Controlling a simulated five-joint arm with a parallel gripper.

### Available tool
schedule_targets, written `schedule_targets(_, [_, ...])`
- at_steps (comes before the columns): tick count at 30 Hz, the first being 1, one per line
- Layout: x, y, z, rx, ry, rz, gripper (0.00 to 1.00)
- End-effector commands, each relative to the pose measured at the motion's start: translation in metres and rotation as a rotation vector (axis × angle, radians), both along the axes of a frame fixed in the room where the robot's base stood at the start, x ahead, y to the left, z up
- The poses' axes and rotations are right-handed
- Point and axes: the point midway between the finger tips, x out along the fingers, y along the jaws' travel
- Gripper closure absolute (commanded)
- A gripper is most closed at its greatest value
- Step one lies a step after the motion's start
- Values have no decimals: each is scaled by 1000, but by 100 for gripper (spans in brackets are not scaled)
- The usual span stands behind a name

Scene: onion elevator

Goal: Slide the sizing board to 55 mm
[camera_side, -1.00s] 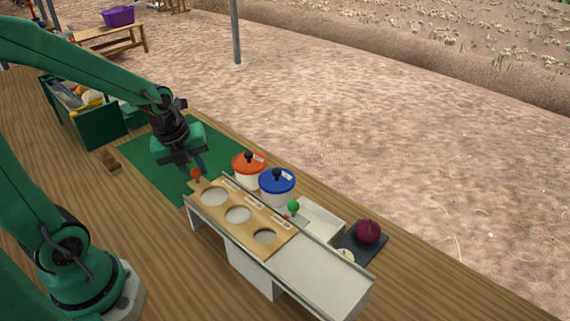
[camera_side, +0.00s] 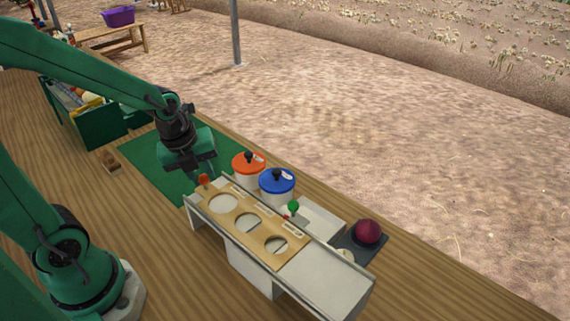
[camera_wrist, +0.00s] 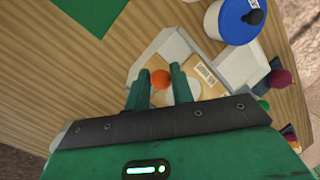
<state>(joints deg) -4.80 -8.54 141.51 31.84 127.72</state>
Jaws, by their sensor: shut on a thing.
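The sizing board (camera_side: 262,224) is a tan wooden strip with several round holes and small labels. It lies in the pale chute (camera_side: 325,280), towards its left and middle part, with bare chute floor to its right. An orange knob (camera_side: 204,181) stands at the board's left end. My gripper (camera_side: 202,177) is at that knob, shut on it. In the wrist view the orange knob (camera_wrist: 160,79) sits between the two green fingers (camera_wrist: 160,88), with part of the board (camera_wrist: 207,83) beyond. The label writing is too small to read.
A pot with an orange lid (camera_side: 249,162) and one with a blue lid (camera_side: 277,181) stand close behind the chute. A green knob (camera_side: 293,206) rises by the chute's back edge.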

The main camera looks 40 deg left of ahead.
Motion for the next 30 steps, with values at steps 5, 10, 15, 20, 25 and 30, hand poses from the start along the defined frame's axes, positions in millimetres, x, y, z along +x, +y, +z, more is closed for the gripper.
schedule_targets(5, [0, -8, 0, -6, 0, -4, 100])
schedule_targets(10, [0, -15, 0, -12, 0, -4, 100])
schedule_targets(15, [0, -22, 0, -19, 1, -5, 100])
schedule_targets(20, [0, -29, 1, -24, 2, -8, 100])
schedule_targets(25, [0, -36, 1, -30, 4, -9, 100])
schedule_targets(30, [1, -43, 1, -36, 5, -10, 100])
